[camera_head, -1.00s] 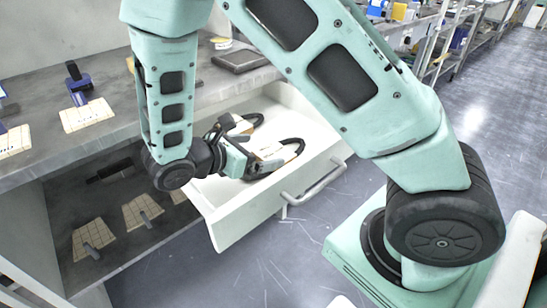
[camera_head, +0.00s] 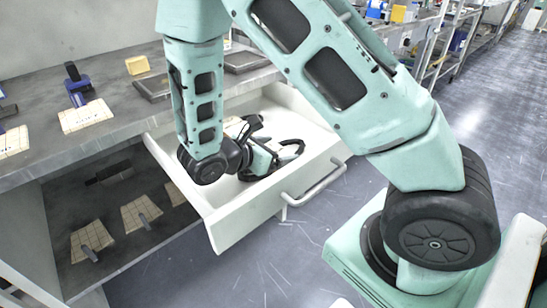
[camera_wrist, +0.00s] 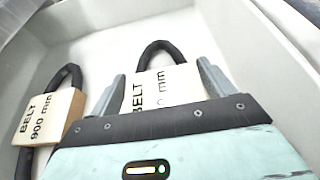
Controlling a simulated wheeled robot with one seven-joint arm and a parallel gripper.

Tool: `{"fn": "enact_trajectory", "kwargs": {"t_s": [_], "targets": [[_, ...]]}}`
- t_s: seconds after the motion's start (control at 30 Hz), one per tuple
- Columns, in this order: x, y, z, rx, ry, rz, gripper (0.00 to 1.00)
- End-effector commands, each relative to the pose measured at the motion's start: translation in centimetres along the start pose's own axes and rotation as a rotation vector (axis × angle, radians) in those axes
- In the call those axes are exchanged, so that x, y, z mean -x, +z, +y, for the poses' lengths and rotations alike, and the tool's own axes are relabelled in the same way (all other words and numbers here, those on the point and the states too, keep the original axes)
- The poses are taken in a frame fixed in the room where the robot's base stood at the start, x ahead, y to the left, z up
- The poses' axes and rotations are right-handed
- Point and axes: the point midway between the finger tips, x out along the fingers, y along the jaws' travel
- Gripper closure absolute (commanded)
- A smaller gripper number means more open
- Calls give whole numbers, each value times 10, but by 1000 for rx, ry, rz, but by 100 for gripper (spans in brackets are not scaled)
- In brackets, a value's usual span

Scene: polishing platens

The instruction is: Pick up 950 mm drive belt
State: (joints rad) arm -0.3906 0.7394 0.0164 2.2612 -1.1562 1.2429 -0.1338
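The drive belt in front of my gripper is a black loop with a pale block (camera_wrist: 165,88) lettered "BELT" and "0 mm". The rest of its number is hidden, so I cannot read 950. In the head view its black loop (camera_head: 297,143) shows just beyond my gripper (camera_head: 276,152), inside the open drawer. In the wrist view my gripper (camera_wrist: 162,85) is open, with one finger on each side of the block. I cannot tell whether the fingers touch it. A second belt (camera_wrist: 48,115), lettered "BELT 900 mm", lies to the left, outside the fingers.
The white drawer (camera_head: 240,222) stands pulled out, its walls close around my gripper. The grey worktop (camera_head: 118,98) above holds a pale grid-marked plate (camera_head: 87,116), a blue-and-black tool (camera_head: 78,87) and dark flat slabs. More plates lie on the shelf below.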

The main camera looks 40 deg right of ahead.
Motion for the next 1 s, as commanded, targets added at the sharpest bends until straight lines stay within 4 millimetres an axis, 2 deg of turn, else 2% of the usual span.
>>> {"fn": "enact_trajectory", "kwargs": {"t_s": [0.37,0.47,0.8,1.0], "targets": [[2,5,0,-2,1,0,46],[7,17,1,-5,1,1,46],[32,76,0,-3,1,1,46],[34,102,8,20,46,1,46]]}}
